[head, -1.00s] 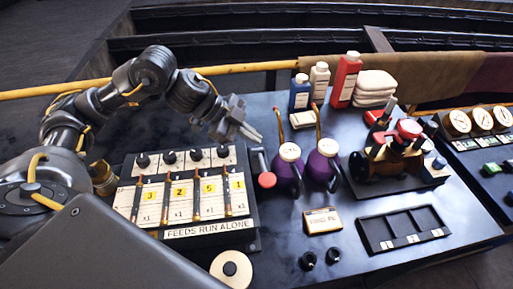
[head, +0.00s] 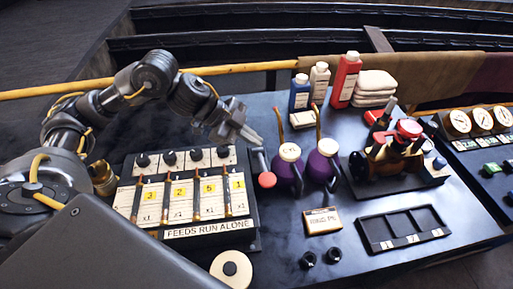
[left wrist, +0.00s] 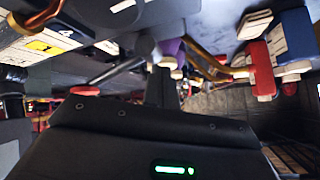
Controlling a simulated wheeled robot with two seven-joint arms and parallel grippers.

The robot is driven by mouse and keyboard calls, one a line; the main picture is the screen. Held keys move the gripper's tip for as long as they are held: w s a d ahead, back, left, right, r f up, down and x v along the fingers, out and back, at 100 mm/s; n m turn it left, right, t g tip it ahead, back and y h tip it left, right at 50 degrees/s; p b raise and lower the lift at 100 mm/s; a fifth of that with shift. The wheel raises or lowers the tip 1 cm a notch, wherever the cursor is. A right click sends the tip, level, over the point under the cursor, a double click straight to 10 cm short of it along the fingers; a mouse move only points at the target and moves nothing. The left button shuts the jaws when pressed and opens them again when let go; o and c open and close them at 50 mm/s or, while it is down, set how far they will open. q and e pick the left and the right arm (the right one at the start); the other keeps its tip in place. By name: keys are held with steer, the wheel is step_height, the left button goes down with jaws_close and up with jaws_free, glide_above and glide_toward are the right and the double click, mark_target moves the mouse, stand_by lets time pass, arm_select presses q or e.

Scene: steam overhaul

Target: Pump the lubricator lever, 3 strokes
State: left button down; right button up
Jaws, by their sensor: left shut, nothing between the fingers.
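The lubricator (head: 188,200) is a dark box with a white face, several sight feeds numbered in yellow, and a "FEEDS RUN ALONE" label. Its lever (head: 258,160), a dark arm with a red knob (head: 267,180), stands at the box's right side. The red knob also shows at the left in the left wrist view (left wrist: 85,90), on a grey rod. My left gripper (head: 257,140) is shut and empty, just behind the lever's far end in the head view. Whether it touches the lever cannot be told. My right gripper is out of view.
An empty tray (head: 403,229) and a small box (head: 322,221) lie in front. A yellow rail (head: 245,67) runs behind.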

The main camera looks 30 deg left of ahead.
mark_target(252, 152)
arm_select(q)
steer(key=shift+s+d+f+b, duration=0.15)
steer(key=shift+s+f+b, duration=0.3)
steer(key=shift+f, duration=0.3)
steer(key=shift+s+d+f+b, duration=0.1)
steer(key=shift+s+f+b, duration=0.3)
steer(key=shift+f, duration=0.35)
stand_by(1.1)
steer(key=shift+w+a+r+p, duration=0.15)
steer(key=shift+w+r+p, duration=0.25)
steer(key=shift+r+p, duration=0.35)
steer(key=shift+f, duration=0.1)
steer(key=shift+w+a+r+p, duration=0.1)
steer(key=shift+w+r+p, duration=0.1)
steer(key=shift+r+p, duration=0.35)
steer(key=r+p, duration=0.2)
steer(key=w+a+r+p, duration=0.1)
steer(key=shift+r, duration=0.15)
steer(key=shift+w+d+r+p, duration=0.1)
steer(key=shift+w+r+p, duration=0.1)
steer(key=shift+r+p, duration=0.3)
